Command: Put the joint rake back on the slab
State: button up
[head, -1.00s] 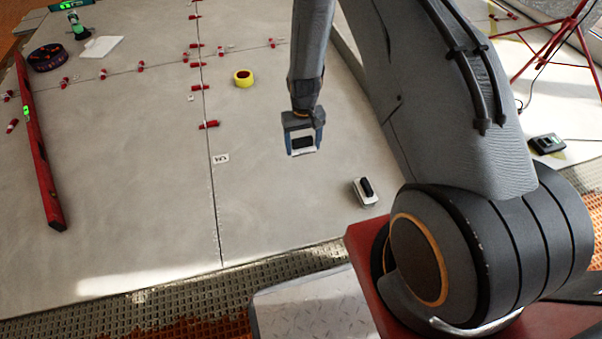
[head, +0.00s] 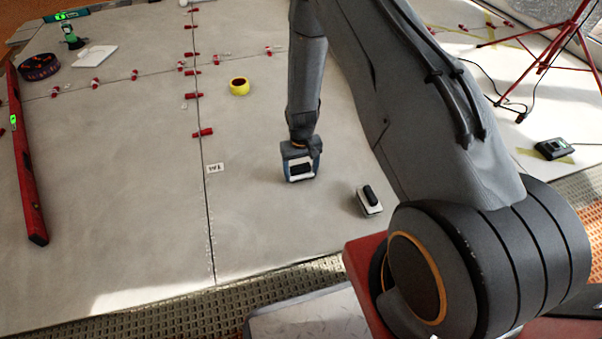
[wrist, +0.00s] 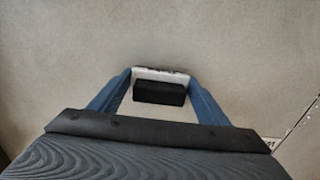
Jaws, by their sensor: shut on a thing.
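My gripper (head: 300,172) is shut on a small tool with a white body and a black block on it, which I take to be the joint rake (wrist: 160,92). In the wrist view the blue fingers stand on either side of it, and its white far edge looks uneven. The tool is low over the pale grey slab (head: 260,220), right of the long seam. I cannot tell whether it touches the slab. Its underside is hidden.
A similar white block with a black handle (head: 369,200) lies close by on the right. A red tripod (head: 545,60) stands at the right.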

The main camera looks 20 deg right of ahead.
jog(key=shift+f, duration=0.15)
jog(key=o, duration=1.1)
jog(key=shift+c, duration=0.2)
